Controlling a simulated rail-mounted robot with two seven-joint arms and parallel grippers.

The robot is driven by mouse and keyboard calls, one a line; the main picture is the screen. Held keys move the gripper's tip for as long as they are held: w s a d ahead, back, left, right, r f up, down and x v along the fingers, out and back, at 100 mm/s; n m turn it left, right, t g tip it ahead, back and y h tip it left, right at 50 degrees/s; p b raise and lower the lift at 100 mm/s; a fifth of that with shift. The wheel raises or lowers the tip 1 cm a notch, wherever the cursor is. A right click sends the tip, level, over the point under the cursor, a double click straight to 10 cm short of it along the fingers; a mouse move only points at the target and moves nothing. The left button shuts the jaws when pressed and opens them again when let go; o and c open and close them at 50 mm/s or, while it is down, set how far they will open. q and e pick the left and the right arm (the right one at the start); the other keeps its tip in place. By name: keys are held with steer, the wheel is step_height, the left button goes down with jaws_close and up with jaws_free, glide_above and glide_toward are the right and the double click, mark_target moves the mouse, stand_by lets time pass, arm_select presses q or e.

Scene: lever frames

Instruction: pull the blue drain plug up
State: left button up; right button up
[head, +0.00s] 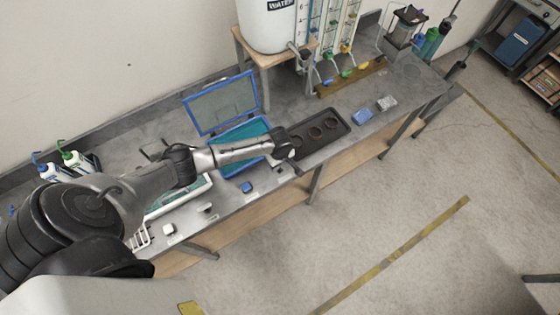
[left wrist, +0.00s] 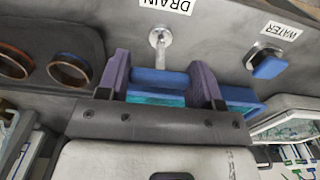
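The blue drain plug shows in the left wrist view as a blue bar handle (left wrist: 160,78) on a short metal stem (left wrist: 160,40), just below the DRAIN label (left wrist: 168,6). My left gripper (left wrist: 162,72) has its two purple-padded fingers at either end of the handle, with no gap seen, so it looks shut on it. In the head view my left gripper (head: 284,151) is at the bench's front edge, beside the blue-rimmed tray; it hides the plug there. My right gripper is not in view.
The blue water knob (left wrist: 268,65) is beside the plug under the WATER label (left wrist: 281,30). A blue-rimmed tray (head: 226,172) with a raised lid (head: 222,103) lies behind. A dark tray with round holes (head: 341,128) is to the right. The floor in front is clear.

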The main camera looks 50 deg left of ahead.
arm_select(q)
steer(key=o, duration=0.4)
steer(key=shift+o, duration=0.2)
step_height(320, 180, up, 14)
stand_by(0.5)
steer(key=shift+f, duration=0.1)
stand_by(0.4)
